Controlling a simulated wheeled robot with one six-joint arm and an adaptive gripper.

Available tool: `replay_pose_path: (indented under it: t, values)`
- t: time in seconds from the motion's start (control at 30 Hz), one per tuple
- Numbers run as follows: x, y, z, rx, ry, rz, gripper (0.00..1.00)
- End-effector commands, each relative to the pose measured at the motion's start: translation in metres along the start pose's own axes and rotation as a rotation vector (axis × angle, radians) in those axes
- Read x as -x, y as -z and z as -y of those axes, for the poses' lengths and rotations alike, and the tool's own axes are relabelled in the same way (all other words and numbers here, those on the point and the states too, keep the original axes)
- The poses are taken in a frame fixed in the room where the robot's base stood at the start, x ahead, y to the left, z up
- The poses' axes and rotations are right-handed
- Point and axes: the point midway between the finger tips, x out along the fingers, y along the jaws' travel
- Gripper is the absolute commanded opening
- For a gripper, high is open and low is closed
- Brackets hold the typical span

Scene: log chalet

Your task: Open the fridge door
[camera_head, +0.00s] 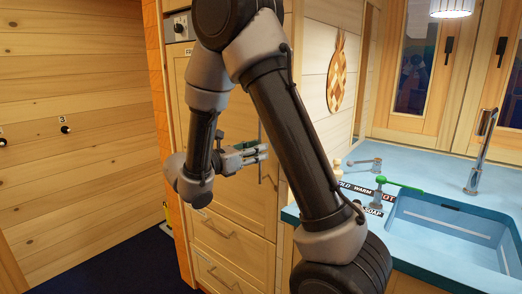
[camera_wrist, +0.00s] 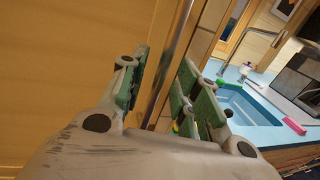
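The fridge door (camera_head: 232,112) is a light wood panel in the tall cabinet left of centre in the head view. It looks closed, though my arm hides part of it. Its handle (camera_head: 261,135) is a thin upright metal bar, which also shows in the wrist view (camera_wrist: 179,45). My gripper (camera_head: 258,154) is at the handle, pointing right. In the wrist view, my gripper (camera_wrist: 165,95) is open, with the bar between its green-padded fingers. Gaps show beside the bar, and I see no firm contact.
Drawers with bar handles (camera_head: 220,231) lie below the door. A log wall (camera_head: 75,120) with hooks is at the left. Dark floor (camera_head: 130,265) is clear there.

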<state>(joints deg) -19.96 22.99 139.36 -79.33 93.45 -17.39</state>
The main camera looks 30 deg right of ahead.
Motion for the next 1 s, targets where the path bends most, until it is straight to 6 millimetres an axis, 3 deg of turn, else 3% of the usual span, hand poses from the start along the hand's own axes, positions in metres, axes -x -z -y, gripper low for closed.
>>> replay_pose_path:
  t: [0.17,0.43,0.63,1.0]
  values:
    - [-0.016,0.0,0.001,0.0,0.002,0.0,0.32]
    - [-0.018,0.0,0.0,-0.001,0.0,-0.001,0.32]
    - [-0.018,0.0,0.0,-0.001,0.001,-0.001,0.0]
    - [-0.017,0.0,0.0,-0.001,0.003,-0.001,0.0]
